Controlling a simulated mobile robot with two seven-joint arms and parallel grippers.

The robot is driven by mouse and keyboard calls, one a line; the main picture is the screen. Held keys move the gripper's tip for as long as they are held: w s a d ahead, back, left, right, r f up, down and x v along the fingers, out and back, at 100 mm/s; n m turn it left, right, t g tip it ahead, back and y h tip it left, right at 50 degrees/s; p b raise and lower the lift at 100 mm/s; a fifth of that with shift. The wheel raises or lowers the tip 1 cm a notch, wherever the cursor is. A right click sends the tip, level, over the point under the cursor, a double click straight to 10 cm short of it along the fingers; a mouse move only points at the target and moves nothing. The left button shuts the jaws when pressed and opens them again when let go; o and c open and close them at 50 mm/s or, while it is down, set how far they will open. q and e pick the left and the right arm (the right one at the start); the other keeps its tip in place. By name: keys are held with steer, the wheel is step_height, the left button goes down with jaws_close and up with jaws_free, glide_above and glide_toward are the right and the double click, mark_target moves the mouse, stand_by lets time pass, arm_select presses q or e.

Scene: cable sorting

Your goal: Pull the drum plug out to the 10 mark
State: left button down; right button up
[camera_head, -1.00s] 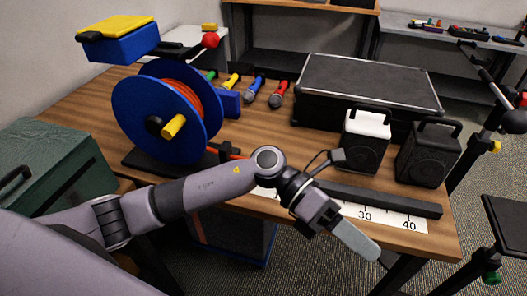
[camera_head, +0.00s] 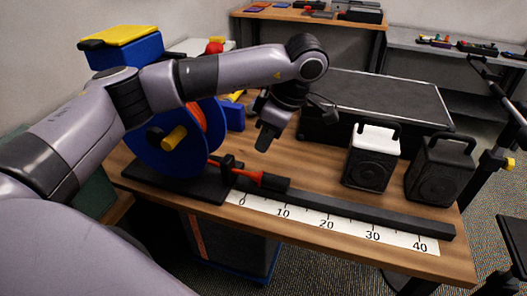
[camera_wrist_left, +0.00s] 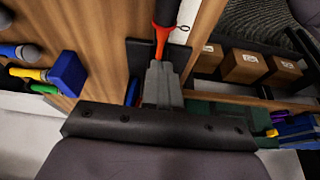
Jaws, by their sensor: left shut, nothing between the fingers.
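The drum plug (camera_head: 275,182) is black with an orange boot (camera_head: 248,175). It lies along the dark rail, behind the ruler strip (camera_head: 330,226), with its body roughly between the 0 and 10 marks. Its orange cable runs left past a small black guide (camera_head: 227,165) to the blue drum (camera_head: 150,160). My left gripper (camera_head: 266,139) is shut and empty, pointing down above and behind the plug, apart from it in the head view. In the left wrist view, the shut fingers (camera_wrist_left: 160,85) overlap the end of the orange boot (camera_wrist_left: 161,42); contact cannot be told. My right gripper is out of view.
A white-topped speaker (camera_head: 370,160) and a black speaker (camera_head: 440,170) stand behind the rail at the right. A large black case (camera_head: 375,95) lies at the back. My left arm crosses in front of the drum. Bare tabletop lies between plug and case.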

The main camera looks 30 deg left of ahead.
mark_target(275, 182)
arm_select(q)
steer(key=x, duration=0.9)
steer(key=shift+d+b, duration=0.1)
steer(key=shift+b, duration=0.25)
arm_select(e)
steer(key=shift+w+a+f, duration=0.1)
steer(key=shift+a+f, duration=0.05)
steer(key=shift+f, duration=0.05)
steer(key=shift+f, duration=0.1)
